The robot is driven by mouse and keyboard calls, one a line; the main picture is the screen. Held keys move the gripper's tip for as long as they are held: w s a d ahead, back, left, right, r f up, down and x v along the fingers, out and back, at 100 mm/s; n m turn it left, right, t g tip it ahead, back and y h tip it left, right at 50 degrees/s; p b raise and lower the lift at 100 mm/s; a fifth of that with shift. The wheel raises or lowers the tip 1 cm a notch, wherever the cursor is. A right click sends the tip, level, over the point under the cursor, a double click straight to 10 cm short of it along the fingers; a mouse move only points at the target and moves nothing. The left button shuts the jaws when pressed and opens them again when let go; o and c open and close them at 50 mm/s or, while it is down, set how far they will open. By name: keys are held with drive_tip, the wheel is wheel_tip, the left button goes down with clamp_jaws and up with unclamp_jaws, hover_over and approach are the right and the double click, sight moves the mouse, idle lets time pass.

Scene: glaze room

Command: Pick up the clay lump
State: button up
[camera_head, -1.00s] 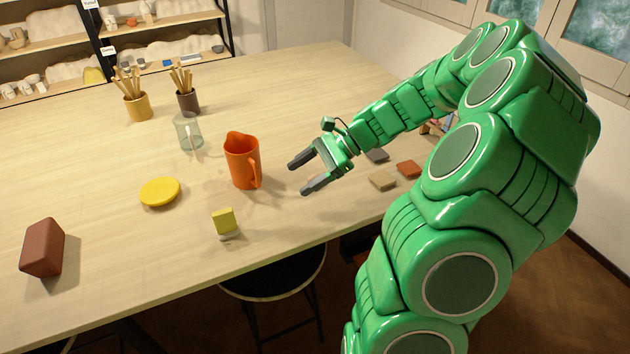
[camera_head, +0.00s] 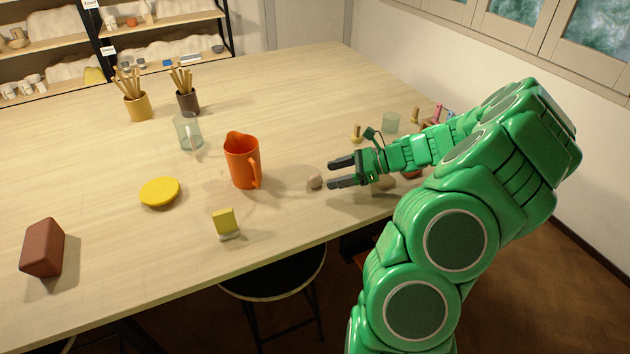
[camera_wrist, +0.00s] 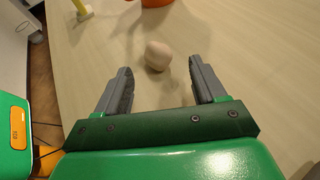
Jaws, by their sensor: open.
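The clay lump (camera_head: 314,182) is a small, pale beige, rounded ball on the wooden table. In the head view it lies just left of my gripper's fingertips and right of the orange jug. In the wrist view the clay lump (camera_wrist: 158,55) sits just ahead of the fingertips, roughly centred between them. My gripper (camera_head: 342,172) is open and empty, pointing left, low over the table. In the wrist view its two fingers (camera_wrist: 158,76) are spread wide apart, with nothing between them.
An orange jug (camera_head: 242,160) stands left of the lump. A yellow sponge-like block (camera_head: 225,222), a yellow disc (camera_head: 160,192), a clear glass jug (camera_head: 188,132) and a brown block (camera_head: 42,248) are farther left. The table's front edge is near. Small items lie around my forearm.

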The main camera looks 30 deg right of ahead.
sight(321, 178)
drive_tip(key=shift+x, duration=2.55)
drive_tip(key=shift+s+a+r, duration=0.1)
drive_tip(key=shift+c, duration=0.5)
drive_tip(key=c, duration=1.1)
drive_tip(key=shift+o, duration=0.2)
drive_tip(key=shift+r, duration=0.1)
